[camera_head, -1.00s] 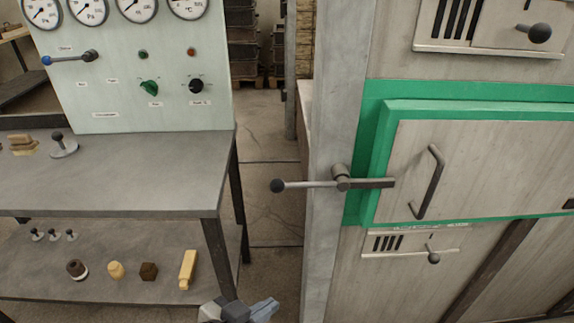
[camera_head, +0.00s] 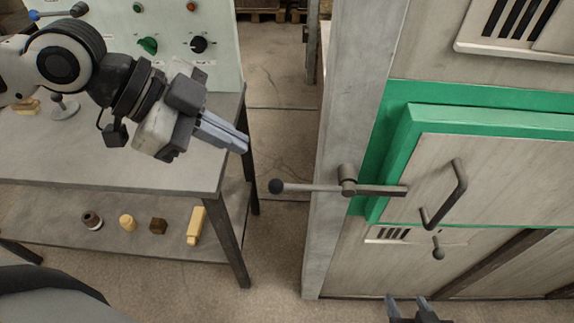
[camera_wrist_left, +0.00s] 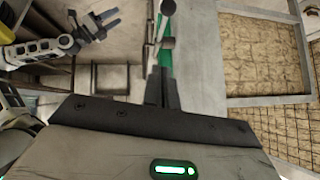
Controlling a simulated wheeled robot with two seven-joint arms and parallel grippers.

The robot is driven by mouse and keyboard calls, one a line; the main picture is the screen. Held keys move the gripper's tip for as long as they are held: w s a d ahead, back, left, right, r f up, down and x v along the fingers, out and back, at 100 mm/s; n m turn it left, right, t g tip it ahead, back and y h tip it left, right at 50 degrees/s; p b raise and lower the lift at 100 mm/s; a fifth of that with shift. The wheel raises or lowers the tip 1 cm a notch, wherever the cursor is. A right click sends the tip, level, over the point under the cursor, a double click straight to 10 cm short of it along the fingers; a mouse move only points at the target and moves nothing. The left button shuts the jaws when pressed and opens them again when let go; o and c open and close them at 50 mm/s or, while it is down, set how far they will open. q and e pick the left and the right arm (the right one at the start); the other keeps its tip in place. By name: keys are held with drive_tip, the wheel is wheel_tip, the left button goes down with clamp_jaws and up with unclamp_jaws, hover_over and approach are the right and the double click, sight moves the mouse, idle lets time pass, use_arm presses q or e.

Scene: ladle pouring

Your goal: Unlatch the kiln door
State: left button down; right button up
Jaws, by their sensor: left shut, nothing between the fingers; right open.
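The kiln door (camera_head: 510,175) has a green frame and a bent grey pull handle (camera_head: 447,195). Its latch is a horizontal metal lever (camera_head: 315,188) with a dark ball at its left end, pivoting on the kiln post; its bar reaches right onto the door. My left gripper (camera_head: 243,143) is shut and empty, above and left of the lever's ball and apart from it. In the left wrist view its dark fingers (camera_wrist_left: 161,88) point at the latch area. My right gripper (camera_head: 408,305) is open at the bottom edge, below the door; it also shows in the left wrist view (camera_wrist_left: 103,22).
A lower vent with a small ball knob (camera_head: 438,252) sits under the door. The floor between bench and kiln (camera_head: 285,120) is clear.

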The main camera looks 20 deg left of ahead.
use_arm(q)
hover_over(302, 186)
drive_tip(key=s+a, duration=0.2)
drive_tip(key=a, duration=0.1)
wheel_tip(302, 186, down, 7)
drive_tip(key=f, duration=0.2)
drive_tip(key=f+b, duration=0.1)
drive_tip(key=shift+w+d, duration=0.2)
drive_tip(key=shift+w, duration=0.05)
drive_tip(key=shift+w+f, duration=0.1)
drive_tip(key=shift+f, duration=0.35)
